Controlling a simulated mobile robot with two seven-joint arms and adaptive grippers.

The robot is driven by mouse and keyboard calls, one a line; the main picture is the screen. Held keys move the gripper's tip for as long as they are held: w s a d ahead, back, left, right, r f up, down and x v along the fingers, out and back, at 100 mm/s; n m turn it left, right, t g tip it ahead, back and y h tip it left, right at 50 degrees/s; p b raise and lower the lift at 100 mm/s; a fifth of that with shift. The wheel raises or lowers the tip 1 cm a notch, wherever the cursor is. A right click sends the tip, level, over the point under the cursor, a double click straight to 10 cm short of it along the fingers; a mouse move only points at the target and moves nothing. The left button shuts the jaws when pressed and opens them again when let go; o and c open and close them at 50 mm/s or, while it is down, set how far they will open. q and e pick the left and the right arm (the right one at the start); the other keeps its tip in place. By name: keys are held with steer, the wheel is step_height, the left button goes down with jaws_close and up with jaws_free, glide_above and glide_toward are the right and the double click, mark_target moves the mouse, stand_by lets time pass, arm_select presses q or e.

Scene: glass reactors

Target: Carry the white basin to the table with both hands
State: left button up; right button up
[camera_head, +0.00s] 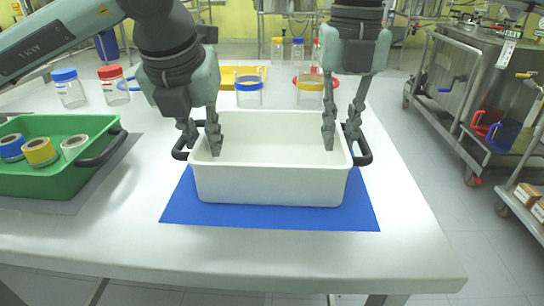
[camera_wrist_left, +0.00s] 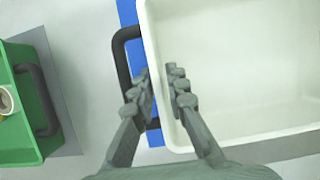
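The white basin (camera_head: 270,185) sits on a blue mat (camera_head: 270,217) on the table (camera_head: 400,235). It looks empty and has a dark handle on each short side. My left gripper (camera_head: 202,143) points down at the basin's left rim, its fingers apart. In the left wrist view my left gripper (camera_wrist_left: 162,85) has one finger over the basin (camera_wrist_left: 235,70) and the other by the black left handle (camera_wrist_left: 121,70). My right gripper (camera_head: 340,138) is at the right rim, fingers apart, one over the inside and one near the right handle (camera_head: 363,150). Contact cannot be told.
A green crate (camera_head: 85,183) with several tape rolls stands at the left on a grey mat. Lidded jars (camera_head: 69,90) and open jars (camera_head: 249,92) stand behind the basin. A steel cart (camera_head: 470,90) is at the right. The table's front right is bare.

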arm_select(q)
steer(key=shift+w+f, duration=0.15)
steer(key=shift+f, duration=0.25)
arm_select(e)
steer(key=shift+f, duration=0.4)
arm_select(q)
jaws_close()
arm_select(e)
jaws_close()
arm_select(q)
steer(key=shift+r, duration=0.2)
arm_select(e)
steer(key=shift+r, duration=0.15)
